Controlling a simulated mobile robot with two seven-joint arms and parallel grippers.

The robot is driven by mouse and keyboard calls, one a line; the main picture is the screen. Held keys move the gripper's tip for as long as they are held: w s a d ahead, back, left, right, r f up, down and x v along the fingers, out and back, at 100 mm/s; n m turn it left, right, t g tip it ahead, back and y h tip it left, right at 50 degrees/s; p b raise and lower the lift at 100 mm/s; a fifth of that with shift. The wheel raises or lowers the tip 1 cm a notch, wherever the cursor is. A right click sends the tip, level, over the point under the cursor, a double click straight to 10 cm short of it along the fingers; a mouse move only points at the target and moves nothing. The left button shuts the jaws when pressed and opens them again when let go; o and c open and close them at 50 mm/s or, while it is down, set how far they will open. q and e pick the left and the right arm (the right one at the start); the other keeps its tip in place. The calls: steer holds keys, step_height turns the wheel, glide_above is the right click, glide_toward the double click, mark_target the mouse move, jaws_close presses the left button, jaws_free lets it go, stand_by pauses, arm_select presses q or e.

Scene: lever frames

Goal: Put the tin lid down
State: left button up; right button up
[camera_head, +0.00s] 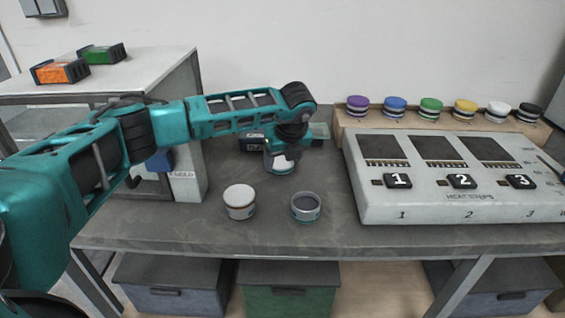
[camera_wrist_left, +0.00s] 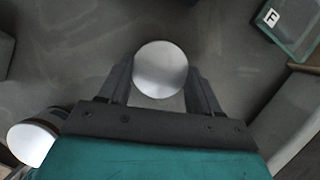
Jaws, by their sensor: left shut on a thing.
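My left gripper (camera_head: 282,158) is shut on the tin lid, a round pale disc. The tin lid (camera_wrist_left: 160,69) shows between the two fingers in the left wrist view, and a bit of it (camera_head: 283,166) shows under the gripper in the head view. Whether it touches the bench is unclear. An open grey tin (camera_head: 306,208) stands on the bench nearer the front edge. A white-topped tin (camera_head: 240,202) stands left of it; it also shows at the lower left of the left wrist view (camera_wrist_left: 32,142). My right gripper is not in view.
A heat-steps panel (camera_head: 455,197) with several numbered tiles fills the bench's right. Behind it, a wooden rack (camera_head: 395,122) holds several coloured-topped tins. A clear-sided box (camera_head: 320,131) lies behind my gripper. A raised grey cabinet (camera_head: 185,85) stands left. Bare bench (camera_head: 290,240) lies in front.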

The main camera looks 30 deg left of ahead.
arm_select(q)
steer(key=shift+f, duration=0.35)
steer(key=shift+f, duration=0.15)
steer(key=o, duration=1)
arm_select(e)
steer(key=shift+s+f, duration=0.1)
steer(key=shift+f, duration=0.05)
arm_select(q)
steer(key=p+v, duration=0.1)
steer(key=v, duration=1.1)
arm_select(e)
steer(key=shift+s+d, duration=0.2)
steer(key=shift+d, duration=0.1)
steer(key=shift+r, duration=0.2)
